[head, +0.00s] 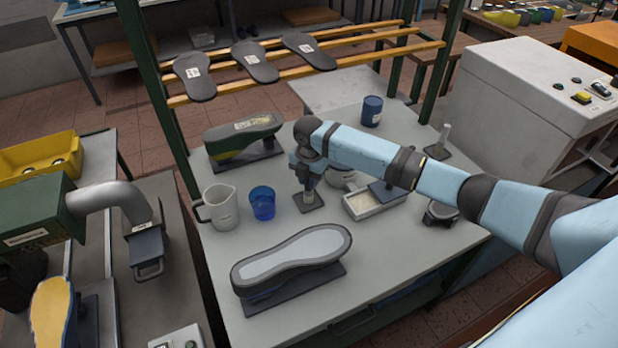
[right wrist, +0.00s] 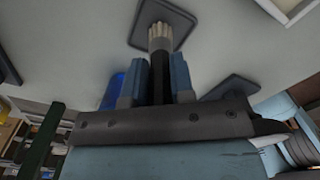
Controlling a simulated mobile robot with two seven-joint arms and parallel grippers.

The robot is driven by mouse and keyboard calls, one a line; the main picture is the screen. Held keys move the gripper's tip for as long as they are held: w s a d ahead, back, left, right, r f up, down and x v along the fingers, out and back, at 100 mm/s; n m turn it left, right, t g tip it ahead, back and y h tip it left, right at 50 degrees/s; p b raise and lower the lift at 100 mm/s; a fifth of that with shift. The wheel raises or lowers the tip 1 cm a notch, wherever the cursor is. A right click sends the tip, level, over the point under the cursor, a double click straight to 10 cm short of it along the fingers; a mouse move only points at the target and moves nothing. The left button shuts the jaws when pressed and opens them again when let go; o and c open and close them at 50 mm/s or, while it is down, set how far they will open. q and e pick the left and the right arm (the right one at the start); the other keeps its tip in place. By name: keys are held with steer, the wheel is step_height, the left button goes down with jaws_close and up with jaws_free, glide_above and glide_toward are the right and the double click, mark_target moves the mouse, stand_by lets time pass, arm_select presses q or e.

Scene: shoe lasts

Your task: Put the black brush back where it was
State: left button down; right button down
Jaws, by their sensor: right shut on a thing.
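The black brush (right wrist: 160,75) is between the two blue fingers of my right gripper (right wrist: 160,82) in the right wrist view. Its pale bristle end (right wrist: 160,38) points at a dark square plate (right wrist: 178,20) on the table. In the head view my right gripper (head: 307,175) points down over that plate (head: 309,205), between the blue cup and the white tray. The gripper is shut on the brush. I cannot tell whether the bristles touch the plate. My left gripper is not in view.
A blue cup (head: 262,203) and a white jug (head: 220,208) stand left of the gripper. A white tray (head: 375,206) is close on its right. A grey-topped shoe last (head: 293,258) lies in front, another (head: 243,138) behind left. A blue can (head: 372,110) stands behind.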

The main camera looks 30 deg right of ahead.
steer(key=shift+f, duration=0.15)
steer(key=c, duration=1)
jaws_free()
step_height(320, 180, up, 12)
steer(key=shift+r+b, duration=0.2)
steer(key=shift+b, duration=0.3)
